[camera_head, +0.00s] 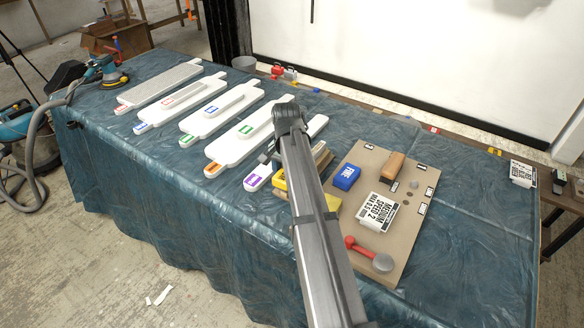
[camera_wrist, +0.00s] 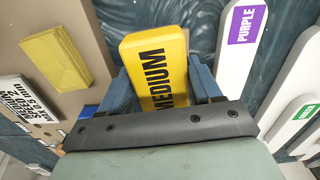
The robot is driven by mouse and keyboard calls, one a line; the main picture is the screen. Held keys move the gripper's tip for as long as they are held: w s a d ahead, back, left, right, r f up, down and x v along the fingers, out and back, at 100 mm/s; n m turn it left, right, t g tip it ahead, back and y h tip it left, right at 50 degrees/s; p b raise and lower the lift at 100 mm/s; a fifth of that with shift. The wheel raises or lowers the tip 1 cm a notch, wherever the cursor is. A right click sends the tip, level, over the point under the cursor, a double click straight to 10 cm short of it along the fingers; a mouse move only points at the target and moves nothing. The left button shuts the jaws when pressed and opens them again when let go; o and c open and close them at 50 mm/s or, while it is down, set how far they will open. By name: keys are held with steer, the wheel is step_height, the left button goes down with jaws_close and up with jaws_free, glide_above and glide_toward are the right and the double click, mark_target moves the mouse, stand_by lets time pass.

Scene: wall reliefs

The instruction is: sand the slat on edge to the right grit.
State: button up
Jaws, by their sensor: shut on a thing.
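My gripper (camera_wrist: 165,88) is shut on a yellow block (camera_wrist: 153,62) marked MEDIUM, seen between the two blue-grey fingers in the wrist view. In the head view my arm partly hides the gripper, near the purple-labelled white board (camera_head: 257,180). That board is beside the held block in the wrist view (camera_wrist: 241,45). A light wooden piece (camera_head: 322,157) shows just right of my arm, partly hidden; I cannot tell whether it is the slat on edge. A blue block (camera_head: 346,176) and a white card (camera_head: 378,211) reading MEDIUM SPEED 2 lie on the tan board (camera_head: 345,225).
Several white boards with coloured labels, such as the orange-labelled one (camera_head: 222,151), lie to the left. A brown block (camera_head: 393,165) and a red-handled tool (camera_head: 368,253) are on the tan board.

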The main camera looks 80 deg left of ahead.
mark_target(323, 142)
steer(key=shift+w+a, duration=0.7)
steer(key=shift+a, duration=0.15)
steer(key=shift+w+a, duration=7.2)
steer(key=shift+w, duration=0.05)
steer(key=shift+w+a, duration=0.1)
steer(key=shift+w, duration=0.05)
step_height(323, 142, up, 8)
steer(key=shift+r, duration=0.1)
